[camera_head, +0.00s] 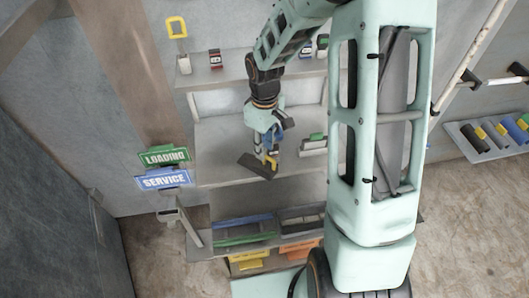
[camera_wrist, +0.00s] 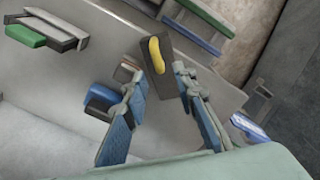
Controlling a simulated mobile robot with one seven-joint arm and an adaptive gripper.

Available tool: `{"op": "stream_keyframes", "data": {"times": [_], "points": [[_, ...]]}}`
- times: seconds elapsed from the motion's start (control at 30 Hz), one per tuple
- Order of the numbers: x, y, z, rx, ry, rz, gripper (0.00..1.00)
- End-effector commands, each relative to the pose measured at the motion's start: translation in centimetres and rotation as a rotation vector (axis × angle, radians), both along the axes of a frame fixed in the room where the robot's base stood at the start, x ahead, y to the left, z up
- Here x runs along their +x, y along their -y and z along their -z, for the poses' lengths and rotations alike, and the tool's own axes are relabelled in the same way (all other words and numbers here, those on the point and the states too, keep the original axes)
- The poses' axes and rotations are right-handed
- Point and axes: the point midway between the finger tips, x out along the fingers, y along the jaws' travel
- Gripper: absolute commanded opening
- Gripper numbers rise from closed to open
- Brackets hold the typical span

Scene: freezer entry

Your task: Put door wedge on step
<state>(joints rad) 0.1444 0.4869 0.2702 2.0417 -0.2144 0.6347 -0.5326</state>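A dark wedge-shaped block with a yellow grip, which looks like the door wedge (camera_head: 255,166), lies near the front edge of the grey middle shelf (camera_head: 222,150). In the wrist view, the wedge (camera_wrist: 153,86) reaches in between my fingertips, with its yellow grip toward the far end. My gripper (camera_head: 268,150) points down just over it; in the wrist view, my gripper (camera_wrist: 157,74) has its two fingers apart, one on each side of the wedge. Contact is not clear. I cannot tell which surface is the step.
A green-topped block (camera_head: 313,143) sits on the same shelf, right of my gripper. Green LOADING (camera_head: 165,156) and blue SERVICE (camera_head: 163,180) signs stand at the left. Bins (camera_head: 245,229) sit below. A tray of rolls (camera_head: 495,137) is at the far right. The shelf's left part is clear.

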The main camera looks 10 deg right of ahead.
Motion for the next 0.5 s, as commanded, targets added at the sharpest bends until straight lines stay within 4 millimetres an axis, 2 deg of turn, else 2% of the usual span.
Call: {"op": "stream_keyframes", "data": {"times": [0.03,0.23,0.4,0.5], "points": [[0.1,0.0,-1.5,0.001,0.005,0.0,0.25],[0.1,0.0,-5.5,0.0,0.004,0.001,0.25],[0.0,0.0,-7.5,0.001,0.001,0.0,0.25],[0.0,0.0,-8.0,0.001,0.0,0.0,0.25]]}}
